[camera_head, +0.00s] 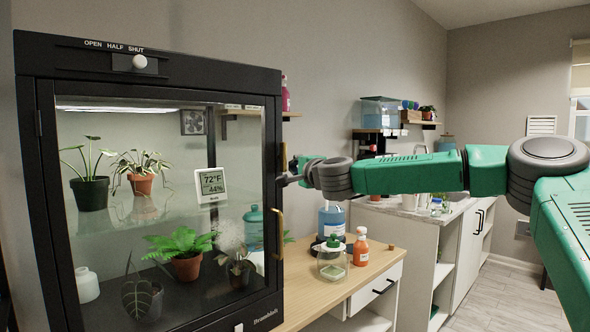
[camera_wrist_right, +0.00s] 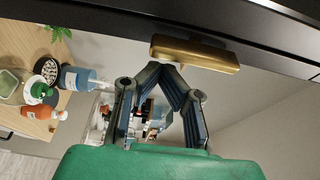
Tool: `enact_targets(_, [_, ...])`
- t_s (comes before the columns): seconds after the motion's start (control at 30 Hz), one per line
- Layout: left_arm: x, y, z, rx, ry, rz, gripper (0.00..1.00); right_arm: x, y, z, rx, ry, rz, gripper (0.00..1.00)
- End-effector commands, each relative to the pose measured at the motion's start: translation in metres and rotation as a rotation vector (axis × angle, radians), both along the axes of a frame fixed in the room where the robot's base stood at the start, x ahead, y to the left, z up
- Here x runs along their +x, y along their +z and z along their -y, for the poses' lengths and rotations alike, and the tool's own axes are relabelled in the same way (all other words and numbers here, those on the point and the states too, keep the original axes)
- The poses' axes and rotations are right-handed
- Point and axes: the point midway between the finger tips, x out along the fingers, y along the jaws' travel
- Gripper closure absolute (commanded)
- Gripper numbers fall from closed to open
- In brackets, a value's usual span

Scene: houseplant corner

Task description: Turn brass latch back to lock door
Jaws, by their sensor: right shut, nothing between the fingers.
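The black-framed glass cabinet door (camera_head: 165,215) appears closed at the left of the head view. The brass latch (camera_head: 283,157) shows as a thin upright piece at the door's right edge, partly hidden by my gripper. In the right wrist view the brass latch (camera_wrist_right: 195,53) is a short bar lying roughly along the black frame. My left gripper is not in view.
A curved brass handle (camera_head: 278,234) sits lower on the door. Below my right arm, a wooden counter (camera_head: 300,292) holds a blue bottle (camera_head: 332,219), an orange bottle (camera_head: 361,247) and a glass jar (camera_head: 331,262). Potted plants stand inside the cabinet.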

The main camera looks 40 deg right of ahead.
Motion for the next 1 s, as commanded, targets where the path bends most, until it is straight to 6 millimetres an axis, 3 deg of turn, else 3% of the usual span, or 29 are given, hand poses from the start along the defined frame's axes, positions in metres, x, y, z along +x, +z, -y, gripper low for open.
enact_targets(0.47, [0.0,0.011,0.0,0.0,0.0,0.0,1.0,0.0,0.0,-0.004,0.162,0.001,-0.017,1.0])
enact_targets(1.0, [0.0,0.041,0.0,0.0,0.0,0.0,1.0,-0.002,-0.002,-0.018,0.661,0.001,-0.068,1.0])
